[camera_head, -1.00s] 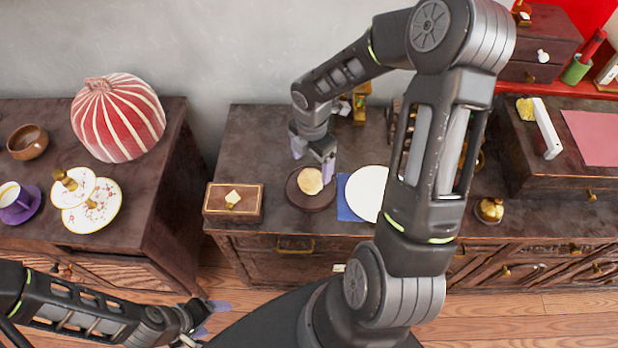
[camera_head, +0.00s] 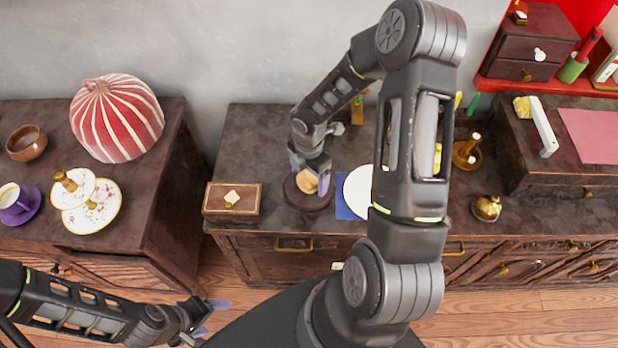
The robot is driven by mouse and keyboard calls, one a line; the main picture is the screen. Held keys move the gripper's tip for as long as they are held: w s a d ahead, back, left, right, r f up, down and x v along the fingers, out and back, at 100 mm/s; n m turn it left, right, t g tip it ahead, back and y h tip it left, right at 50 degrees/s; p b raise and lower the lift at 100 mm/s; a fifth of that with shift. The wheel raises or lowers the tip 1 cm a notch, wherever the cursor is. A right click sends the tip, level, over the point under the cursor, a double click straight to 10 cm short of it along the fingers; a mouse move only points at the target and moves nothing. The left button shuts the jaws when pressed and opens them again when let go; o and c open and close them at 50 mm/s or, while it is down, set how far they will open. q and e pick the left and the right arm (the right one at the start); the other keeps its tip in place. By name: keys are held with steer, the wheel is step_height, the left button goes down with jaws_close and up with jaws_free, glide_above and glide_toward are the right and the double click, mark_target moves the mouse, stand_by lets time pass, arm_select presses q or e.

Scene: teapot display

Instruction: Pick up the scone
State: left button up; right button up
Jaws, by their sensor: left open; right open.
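The scone (camera_head: 307,182) is a small pale golden round piece on a dark round plate (camera_head: 303,201) on the middle cabinet. My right gripper (camera_head: 311,177) is right over the scone, pointing down, its fingers open. One finger shows at the scone's right side and covers part of it; the other is at its upper left. I cannot tell whether the fingers touch it. My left gripper (camera_head: 212,318) is open and empty, low over the floor in front of the left cabinet.
A wooden box (camera_head: 232,200) stands left of the dark plate. A white plate (camera_head: 358,192) on a blue napkin (camera_head: 346,211) lies to its right, partly behind my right arm.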

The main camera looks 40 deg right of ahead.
mark_target(309, 175)
steer(key=shift+f, duration=0.25)
steer(key=shift+c, duration=0.2)
steer(key=c, duration=1.4)
steer(key=shift+r, duration=0.15)
steer(key=shift+c, duration=0.2)
step_height(309, 175, up, 10)
steer(key=shift+f, duration=0.1)
stand_by(0.3)
